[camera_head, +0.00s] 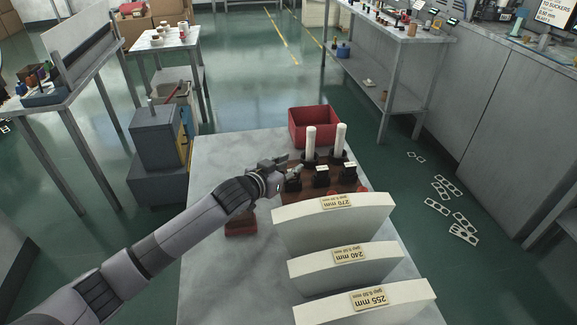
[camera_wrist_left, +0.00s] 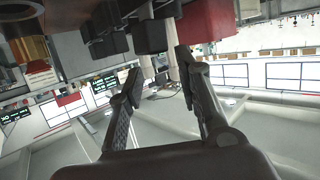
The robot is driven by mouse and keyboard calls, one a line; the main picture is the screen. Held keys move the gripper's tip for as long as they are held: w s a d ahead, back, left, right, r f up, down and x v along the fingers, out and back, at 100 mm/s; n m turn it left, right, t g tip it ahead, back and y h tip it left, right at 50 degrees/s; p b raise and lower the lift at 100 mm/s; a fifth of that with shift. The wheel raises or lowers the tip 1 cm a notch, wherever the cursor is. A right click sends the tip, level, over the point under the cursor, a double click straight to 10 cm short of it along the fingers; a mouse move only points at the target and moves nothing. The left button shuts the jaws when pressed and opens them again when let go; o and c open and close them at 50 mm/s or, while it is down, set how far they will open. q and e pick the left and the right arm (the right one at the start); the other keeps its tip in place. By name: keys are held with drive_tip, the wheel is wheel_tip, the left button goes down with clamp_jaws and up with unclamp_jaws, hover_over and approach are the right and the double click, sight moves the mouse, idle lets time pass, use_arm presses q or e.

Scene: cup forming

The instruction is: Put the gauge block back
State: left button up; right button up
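My left gripper (camera_head: 288,168) reaches over the table to the left end of a dark brown rack (camera_head: 313,182). In the left wrist view its fingers (camera_wrist_left: 158,70) are apart, with nothing seen held between them. The rack bears black blocks with white labels, such as one block (camera_head: 321,174); black blocks (camera_wrist_left: 110,40) also show just beyond the fingers in the wrist view. I cannot tell which piece is the gauge block. Two white cylinders (camera_head: 311,142) stand upright behind the labelled blocks. My right gripper is in neither view.
Three white curved pieces, labelled 270 mm (camera_head: 335,228), 240 mm (camera_head: 345,270) and 255 mm (camera_head: 365,305), stand in the table's front right. A red bin (camera_head: 312,125) is at the back. A reddish-brown piece (camera_head: 240,224) lies beside my arm.

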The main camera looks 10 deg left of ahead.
use_arm(q)
drive_tip(key=shift+o, duration=0.4)
drive_tip(key=v, duration=1.2)
drive_tip(key=shift+r, duration=0.45)
drive_tip(key=shift+a, duration=0.1)
